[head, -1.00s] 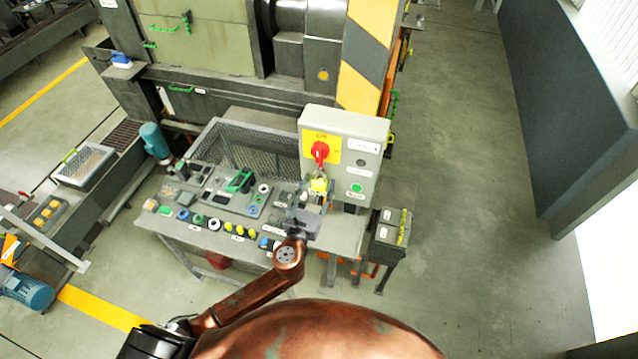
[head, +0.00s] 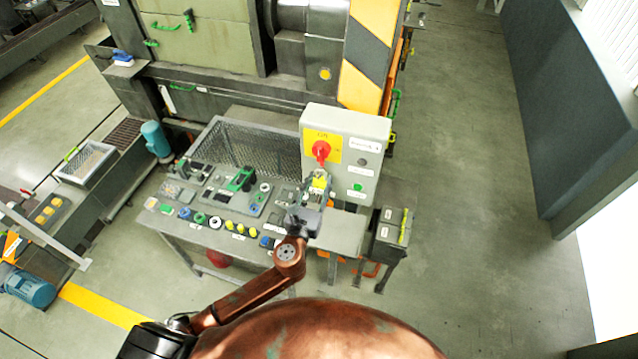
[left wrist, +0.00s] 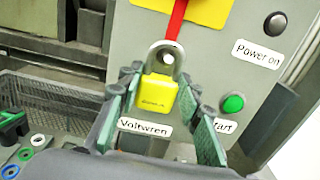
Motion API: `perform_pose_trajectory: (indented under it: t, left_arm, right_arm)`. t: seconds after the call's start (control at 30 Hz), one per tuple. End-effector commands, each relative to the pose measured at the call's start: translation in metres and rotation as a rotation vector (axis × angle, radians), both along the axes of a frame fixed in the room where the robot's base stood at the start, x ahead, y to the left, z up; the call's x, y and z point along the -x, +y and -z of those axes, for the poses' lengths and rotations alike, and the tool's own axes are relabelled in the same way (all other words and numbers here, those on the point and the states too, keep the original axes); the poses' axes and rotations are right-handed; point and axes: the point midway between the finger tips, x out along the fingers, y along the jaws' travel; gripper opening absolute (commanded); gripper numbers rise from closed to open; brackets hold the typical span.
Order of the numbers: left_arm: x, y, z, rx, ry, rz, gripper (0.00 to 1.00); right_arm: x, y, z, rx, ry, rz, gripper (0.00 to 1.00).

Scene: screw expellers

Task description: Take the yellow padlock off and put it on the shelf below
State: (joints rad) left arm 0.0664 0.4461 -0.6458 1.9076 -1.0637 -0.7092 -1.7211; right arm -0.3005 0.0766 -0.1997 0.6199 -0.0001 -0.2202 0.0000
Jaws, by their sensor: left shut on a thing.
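The yellow padlock (head: 320,181) is upright with its steel shackle on top, just below the red switch handle (head: 321,150) on the grey control box (head: 346,122). In the left wrist view the padlock (left wrist: 157,100) sits between the green-padded fingers of my left gripper (left wrist: 160,112), which is shut on it. The shackle is at the lower end of the red handle (left wrist: 176,20); I cannot tell whether it passes through it. My right gripper is not in view.
A green button (left wrist: 232,104) and labels are on the box face right of the gripper. A mesh guard (head: 240,146) stands behind the shelf. A dark box (head: 391,232) stands to the right. The shelf's right part looks clear.

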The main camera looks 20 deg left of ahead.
Motion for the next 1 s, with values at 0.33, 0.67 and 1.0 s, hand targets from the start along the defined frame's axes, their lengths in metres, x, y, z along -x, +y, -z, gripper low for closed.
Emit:
perform_pose_trajectory:
  t: [0.33, 0.67, 1.0]
  left_arm:
    - [0.052, 0.002, -0.006, 0.000, 0.003, 0.001, 0.07]
    - [0.139, 0.005, -0.006, 0.001, 0.003, -0.001, 0.07]
    - [0.178, 0.007, -0.008, 0.000, 0.001, -0.001, 0.07]
  right_arm:
    - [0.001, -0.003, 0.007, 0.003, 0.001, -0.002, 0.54]
    - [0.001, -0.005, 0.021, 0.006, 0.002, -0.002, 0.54]
    - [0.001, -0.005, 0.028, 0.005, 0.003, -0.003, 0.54]
